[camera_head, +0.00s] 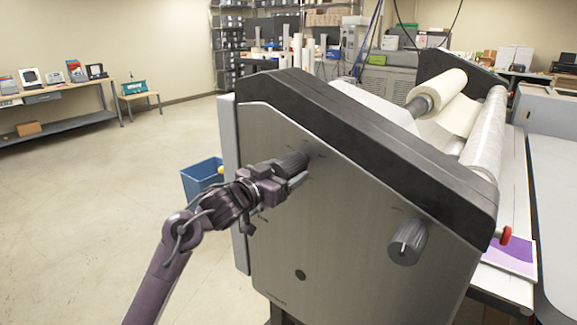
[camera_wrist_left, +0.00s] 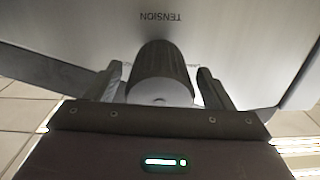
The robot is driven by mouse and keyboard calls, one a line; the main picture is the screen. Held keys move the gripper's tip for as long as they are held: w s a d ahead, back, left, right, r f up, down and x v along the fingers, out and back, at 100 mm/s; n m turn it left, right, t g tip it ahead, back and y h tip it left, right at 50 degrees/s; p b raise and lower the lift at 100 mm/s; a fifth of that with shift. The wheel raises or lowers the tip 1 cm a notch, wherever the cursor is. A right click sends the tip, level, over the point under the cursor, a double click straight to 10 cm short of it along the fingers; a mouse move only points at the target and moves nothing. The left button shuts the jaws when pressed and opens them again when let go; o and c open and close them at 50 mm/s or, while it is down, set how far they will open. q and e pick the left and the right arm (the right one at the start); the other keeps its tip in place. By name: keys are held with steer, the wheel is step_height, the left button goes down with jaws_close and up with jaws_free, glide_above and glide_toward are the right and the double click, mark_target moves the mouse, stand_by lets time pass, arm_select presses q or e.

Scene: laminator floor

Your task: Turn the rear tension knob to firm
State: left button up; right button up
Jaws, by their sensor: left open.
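A dark ribbed tension knob (camera_head: 294,161) sticks out from the upper left of the laminator's grey side panel (camera_head: 335,225). My left gripper (camera_head: 286,174) is at this knob. In the left wrist view the ribbed knob (camera_wrist_left: 160,72) stands between the two open fingers, with a gap visible on each side. The word TENSION shows upside down on the panel beyond it. The knob's pointer and the small marks around it are too small or hidden to read. A second knob (camera_head: 407,243) sits lower right on the same panel, clear of the gripper. My right gripper is not in view.
The laminator's black top edge (camera_head: 370,135) rises above the knobs, with white film rolls (camera_head: 440,90) behind it. A red button (camera_head: 504,236) is at the right edge. A blue bin (camera_head: 201,180) stands behind my left wrist. The floor at left is clear.

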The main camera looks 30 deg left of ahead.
arm_select(q)
steer(key=shift+w+d, duration=0.1)
steer(key=shift+w, duration=0.8)
steer(key=c, duration=1)
steer(key=shift+o, duration=0.2)
steer(key=shift+m, duration=0.3)
steer(key=m+b, duration=0.2)
steer(key=m, duration=0.2)
steer(key=shift+f+m, duration=0.1)
steer(key=shift+m, duration=0.3)
steer(key=m+b, duration=0.3)
steer(key=m, duration=0.2)
steer(key=shift+a+b, duration=0.2)
steer(key=shift+b, duration=0.1)
steer(key=shift+r+m, duration=0.2)
steer(key=shift+m, duration=0.1)
